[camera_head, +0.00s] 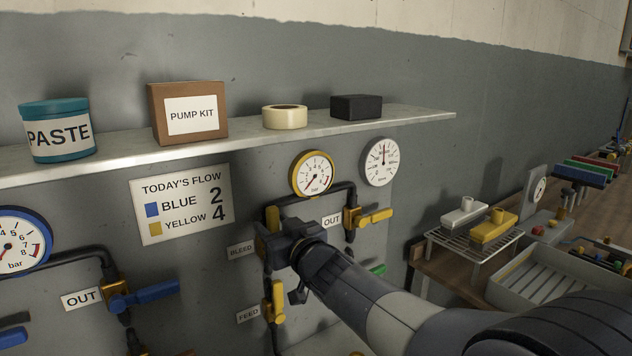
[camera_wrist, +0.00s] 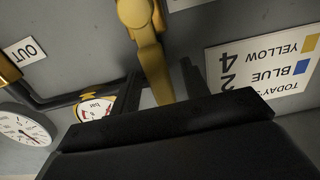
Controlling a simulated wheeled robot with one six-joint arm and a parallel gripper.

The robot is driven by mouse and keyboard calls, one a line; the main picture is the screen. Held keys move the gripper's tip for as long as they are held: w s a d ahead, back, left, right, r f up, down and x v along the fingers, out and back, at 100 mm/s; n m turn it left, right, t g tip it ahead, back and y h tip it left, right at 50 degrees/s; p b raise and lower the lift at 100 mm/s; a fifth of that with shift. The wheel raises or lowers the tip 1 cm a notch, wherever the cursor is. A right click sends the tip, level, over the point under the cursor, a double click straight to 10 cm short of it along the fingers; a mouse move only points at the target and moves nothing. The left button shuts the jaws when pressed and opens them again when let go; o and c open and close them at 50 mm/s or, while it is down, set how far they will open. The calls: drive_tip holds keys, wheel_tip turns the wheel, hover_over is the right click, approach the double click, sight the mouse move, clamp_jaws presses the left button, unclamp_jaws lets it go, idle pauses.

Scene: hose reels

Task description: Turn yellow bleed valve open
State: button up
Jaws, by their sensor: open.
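The yellow bleed valve (camera_head: 272,216) is on the wall panel beside the BLEED label (camera_head: 241,250), mostly hidden behind my gripper (camera_head: 280,240) in the head view. In the wrist view its yellow lever (camera_wrist: 152,60) runs down from its hub into the space between my fingers. My gripper (camera_wrist: 163,85) is open, with a dark finger on each side of the lever. Whether either finger touches it cannot be told. The yellow-rimmed gauge (camera_head: 315,174) is above; its needle points to the lower left.
The yellow feed valve (camera_head: 278,301) is just below my gripper, its handle upright. The yellow out valve (camera_head: 375,216) is to the right, its handle nearly level. A sign (camera_head: 181,204) reads blue 2, yellow 4. A shelf (camera_head: 240,138) juts out above. A blue out valve (camera_head: 145,293) is left.

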drive_tip(key=shift+x, duration=0.8)
drive_tip(key=shift+w+d+r+m+p, duration=0.1)
drive_tip(key=shift+d+r+m+p, duration=0.15)
drive_tip(key=shift+p, duration=0.25)
drive_tip(key=shift+w+d+f+m+p, duration=0.1)
drive_tip(key=shift+d+f+m+p, duration=0.2)
drive_tip(key=shift+m, duration=0.45)
